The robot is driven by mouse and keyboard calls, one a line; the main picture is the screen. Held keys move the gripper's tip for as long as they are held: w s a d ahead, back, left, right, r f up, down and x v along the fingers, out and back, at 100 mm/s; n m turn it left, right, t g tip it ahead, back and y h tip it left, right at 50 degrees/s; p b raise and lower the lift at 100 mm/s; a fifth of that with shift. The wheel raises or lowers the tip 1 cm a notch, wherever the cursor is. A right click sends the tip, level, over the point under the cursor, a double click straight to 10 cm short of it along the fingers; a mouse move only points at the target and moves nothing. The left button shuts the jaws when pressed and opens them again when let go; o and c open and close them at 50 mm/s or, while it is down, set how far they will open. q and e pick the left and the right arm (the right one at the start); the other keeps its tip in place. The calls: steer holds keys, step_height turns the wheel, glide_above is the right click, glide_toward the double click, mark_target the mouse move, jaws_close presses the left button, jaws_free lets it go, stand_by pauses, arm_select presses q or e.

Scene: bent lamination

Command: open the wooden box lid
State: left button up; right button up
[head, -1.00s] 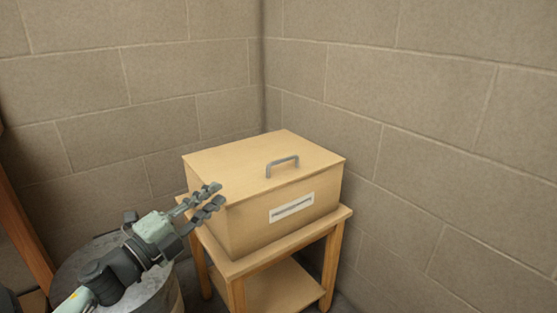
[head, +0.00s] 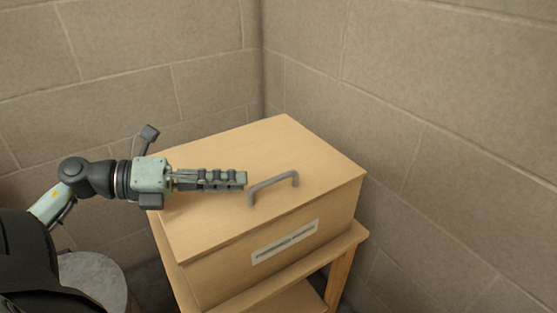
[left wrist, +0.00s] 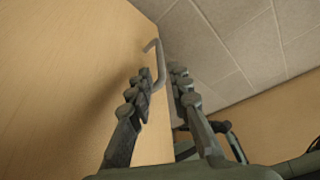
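The wooden box (head: 290,250) stands in the corner with its lid (head: 270,145) shut flat. A grey bar handle (head: 273,187) is fixed on the lid, and a white label is on the front. My left gripper (head: 244,180) is over the lid, its fingertips just left of the handle in the head view. In the left wrist view, the two fingers (left wrist: 160,88) are apart, with the handle (left wrist: 158,62) beyond and between their tips. I cannot tell whether they touch it. Nothing is held. My right gripper is not in view.
The box rests on a wooden stand (head: 345,250). Block walls (head: 440,100) close in behind and to the right. A grey round drum top (head: 92,275) stands to the left, below my left arm.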

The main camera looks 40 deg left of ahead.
mark_target(272, 181)
arm_select(q)
steer(key=shift+w+d, duration=0.2)
steer(key=shift+w, duration=0.25)
steer(key=x, duration=0.7)
steer(key=shift+s, duration=0.1)
steer(key=shift+c, duration=0.3)
jaws_close()
